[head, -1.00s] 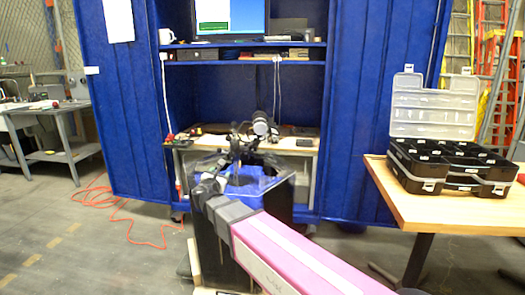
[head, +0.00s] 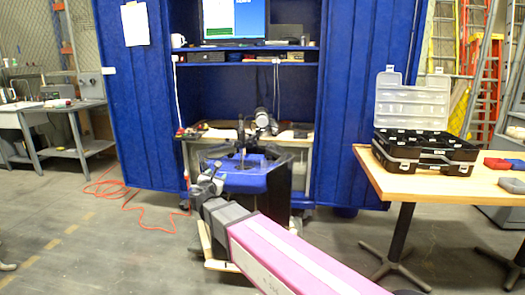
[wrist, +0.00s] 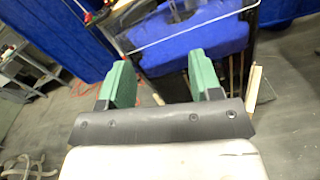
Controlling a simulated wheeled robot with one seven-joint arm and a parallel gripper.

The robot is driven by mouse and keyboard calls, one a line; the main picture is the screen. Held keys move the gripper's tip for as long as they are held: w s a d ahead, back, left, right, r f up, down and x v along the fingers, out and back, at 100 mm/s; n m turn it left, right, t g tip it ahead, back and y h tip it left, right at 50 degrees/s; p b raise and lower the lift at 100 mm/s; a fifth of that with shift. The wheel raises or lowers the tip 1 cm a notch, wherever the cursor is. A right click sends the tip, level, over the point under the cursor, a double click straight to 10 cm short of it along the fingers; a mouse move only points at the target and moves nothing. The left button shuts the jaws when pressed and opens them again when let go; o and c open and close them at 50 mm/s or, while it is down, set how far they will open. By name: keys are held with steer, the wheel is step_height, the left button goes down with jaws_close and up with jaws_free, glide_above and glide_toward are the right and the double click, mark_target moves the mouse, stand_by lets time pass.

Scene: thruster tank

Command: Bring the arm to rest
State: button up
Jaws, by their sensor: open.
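My gripper (wrist: 162,80) is open in the wrist view, with its two green fingers apart and nothing between them. In the head view my gripper end (head: 207,180) is small and partly hidden by my own pink arm, which reaches forward from the lower right. It appears in front of the left side of a dark tank with a blue top (head: 245,178). The blue part also shows beyond the fingers in the wrist view (wrist: 195,45). I see no contact between the fingers and the tank.
A blue cabinet (head: 340,120) with a monitor (head: 235,18) stands behind the tank.

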steer(key=s+d+f+m+g+h, duration=0.2)
steer(key=d+f+m+g, duration=0.45)
steer(key=d, duration=0.65)
steer(key=s+d+f+m+g+h, duration=0.1)
steer(key=d+f+m+g+h, duration=0.15)
steer(key=d+f+m, duration=0.9)
steer(key=s+d+f+m+g+y, duration=0.3)
steer(key=s+d+f+m+g, duration=0.1)
steer(key=s+d+m, duration=0.2)
steer(key=s+d+f+m+g+y, duration=0.4)
steer(key=s+d+f+m, duration=0.1)
steer(key=s+d+m, duration=0.2)
steer(key=shift+s+d+m+g, duration=0.3)
steer(key=shift+s+g, duration=0.1)
steer(key=shift+s, duration=0.3)
